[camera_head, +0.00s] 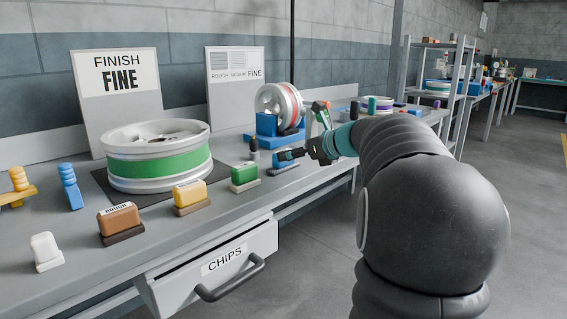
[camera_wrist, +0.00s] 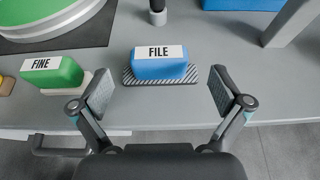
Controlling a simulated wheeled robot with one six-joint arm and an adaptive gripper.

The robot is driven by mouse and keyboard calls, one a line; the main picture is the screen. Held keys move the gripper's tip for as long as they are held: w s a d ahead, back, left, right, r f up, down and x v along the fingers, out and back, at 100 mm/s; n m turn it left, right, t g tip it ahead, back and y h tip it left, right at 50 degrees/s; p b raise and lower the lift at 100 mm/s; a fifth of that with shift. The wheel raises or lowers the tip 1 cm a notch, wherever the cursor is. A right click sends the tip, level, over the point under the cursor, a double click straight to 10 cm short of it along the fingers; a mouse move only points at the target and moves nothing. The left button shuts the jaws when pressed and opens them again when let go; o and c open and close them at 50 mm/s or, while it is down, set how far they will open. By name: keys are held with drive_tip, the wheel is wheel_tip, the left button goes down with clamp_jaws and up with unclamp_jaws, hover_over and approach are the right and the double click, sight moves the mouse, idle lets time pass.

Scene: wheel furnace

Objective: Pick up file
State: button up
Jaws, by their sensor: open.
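The file is a blue block with a white "FILE" label (camera_wrist: 158,68). It sits on a dark, striped base near the front edge of the bench. My gripper (camera_wrist: 162,93) is open, with one finger on each side of the file's near side in the wrist view. The fingers appear apart from the block.
A green "FINE" block (camera_wrist: 52,74) stands left of the file. A wheel with a green band (camera_head: 160,168) lies on a dark mat. The "CHIPS" drawer (camera_head: 222,262) sticks out below the bench's front.

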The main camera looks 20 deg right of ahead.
drive_tip(key=x, duration=0.4)
drive_tip(key=shift+w+a+r, duration=0.15)
drive_tip(key=shift+w+a, duration=0.05)
drive_tip(key=shift+w, duration=0.15)
drive_tip(key=c, duration=1.3)
drive_tip(key=shift+r, duration=0.15)
drive_tip(key=shift+r, duration=0.6)
wheel_tip(320, 180, up, 3)
drive_tip(key=shift+r+p, duration=0.1)
drive_tip(key=shift+p, duration=0.5)
drive_tip(key=s+d+r+p, duration=0.2)
drive_tip(key=d+r, duration=0.4)
drive_tip(key=d, duration=0.5)
drive_tip(key=shift+s+d+r, duration=0.2)
drive_tip(key=shift+s+d, duration=0.05)
drive_tip(key=shift+d, duration=0.05)
